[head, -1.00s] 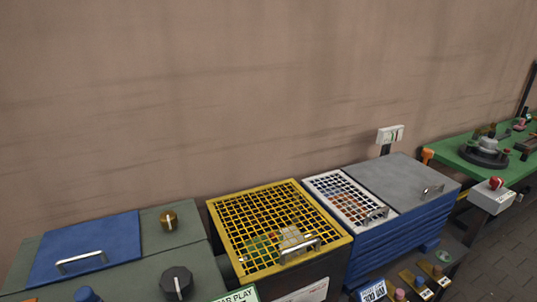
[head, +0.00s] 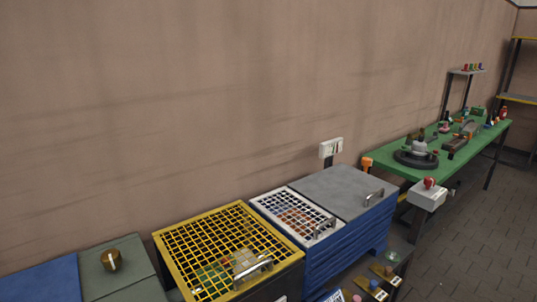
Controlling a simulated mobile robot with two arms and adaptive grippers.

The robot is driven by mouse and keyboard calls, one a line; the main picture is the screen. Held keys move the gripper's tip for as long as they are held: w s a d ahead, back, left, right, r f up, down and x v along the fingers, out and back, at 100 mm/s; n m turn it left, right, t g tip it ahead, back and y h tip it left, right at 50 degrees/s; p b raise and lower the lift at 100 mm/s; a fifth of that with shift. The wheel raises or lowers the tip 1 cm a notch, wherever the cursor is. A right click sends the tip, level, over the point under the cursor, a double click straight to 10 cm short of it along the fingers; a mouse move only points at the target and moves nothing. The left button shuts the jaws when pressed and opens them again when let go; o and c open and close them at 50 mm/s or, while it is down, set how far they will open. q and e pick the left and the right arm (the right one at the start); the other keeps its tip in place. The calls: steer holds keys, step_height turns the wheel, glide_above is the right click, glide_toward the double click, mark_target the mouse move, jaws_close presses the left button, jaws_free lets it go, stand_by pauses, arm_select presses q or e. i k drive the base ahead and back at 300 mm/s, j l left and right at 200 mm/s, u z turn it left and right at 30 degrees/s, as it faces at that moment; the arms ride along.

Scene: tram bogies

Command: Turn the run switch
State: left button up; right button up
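No label that reads as a run switch is legible, so I cannot tell which control it is. A brass rotary knob (head: 111,260) with a pale mark stands on a grey-green cabinet top (head: 136,288) at the lower left. A white box (head: 427,196) with a red knob (head: 429,183) is mounted at the front of the green bench. A white switch box (head: 331,148) is on the wall behind the grey lid. Neither of my grippers is in view.
A yellow mesh guard (head: 215,240) with a handle covers a dark box at the bottom. Beside it is a blue unit (head: 350,243) with a white mesh cover (head: 283,208) and a grey lid (head: 345,190).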

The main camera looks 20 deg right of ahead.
mark_target(428, 182)
steer(key=z, duration=1.65)
steer(key=u, duration=0.7)
steer(key=i+l+u, duration=0.2)
steer(key=l+u, duration=0.25)
steer(key=i+l+u, duration=0.1)
steer(key=l+u, duration=1.25)
steer(key=l, duration=0.1)
